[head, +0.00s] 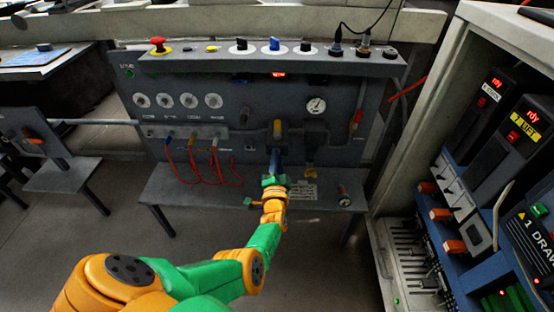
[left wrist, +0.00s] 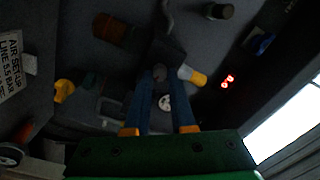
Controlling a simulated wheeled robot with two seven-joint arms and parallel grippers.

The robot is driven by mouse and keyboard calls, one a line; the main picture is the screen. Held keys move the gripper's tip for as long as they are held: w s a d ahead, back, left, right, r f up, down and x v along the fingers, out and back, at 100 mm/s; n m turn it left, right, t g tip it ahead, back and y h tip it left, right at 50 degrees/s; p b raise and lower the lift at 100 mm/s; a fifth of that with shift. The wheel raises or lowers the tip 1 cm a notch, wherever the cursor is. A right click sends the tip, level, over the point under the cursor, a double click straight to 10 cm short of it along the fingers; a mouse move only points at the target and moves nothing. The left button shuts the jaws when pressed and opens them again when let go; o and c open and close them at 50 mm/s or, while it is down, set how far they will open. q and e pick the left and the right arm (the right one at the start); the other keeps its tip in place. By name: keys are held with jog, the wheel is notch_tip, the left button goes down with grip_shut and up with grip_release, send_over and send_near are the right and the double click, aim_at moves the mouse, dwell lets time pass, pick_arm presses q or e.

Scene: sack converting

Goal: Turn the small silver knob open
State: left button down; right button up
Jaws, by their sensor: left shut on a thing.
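My left gripper (head: 275,156) reaches up to the front of the grey panel, below a yellow-orange handle (head: 277,130). In the left wrist view its two blue fingers (left wrist: 161,80) stand either side of a small greyish knob (left wrist: 160,73), which I take for the silver knob. The gripper is shut on it. In the head view the fingers and arm hide this knob. How far the knob is turned cannot be told. My right gripper is not in view.
A red mushroom button (head: 158,44) and several knobs line the top ledge. A cabinet with modules (head: 455,200) stands at the right.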

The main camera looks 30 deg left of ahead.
pick_arm(q)
jog(key=shift+m, duration=0.5)
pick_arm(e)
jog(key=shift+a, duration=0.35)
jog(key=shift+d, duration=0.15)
pick_arm(q)
jog(key=c, duration=0.8)
grip_release()
jog(key=shift+o, duration=0.2)
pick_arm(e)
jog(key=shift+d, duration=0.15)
pick_arm(q)
jog(key=p+v, duration=0.3)
jog(key=v, duration=0.4)
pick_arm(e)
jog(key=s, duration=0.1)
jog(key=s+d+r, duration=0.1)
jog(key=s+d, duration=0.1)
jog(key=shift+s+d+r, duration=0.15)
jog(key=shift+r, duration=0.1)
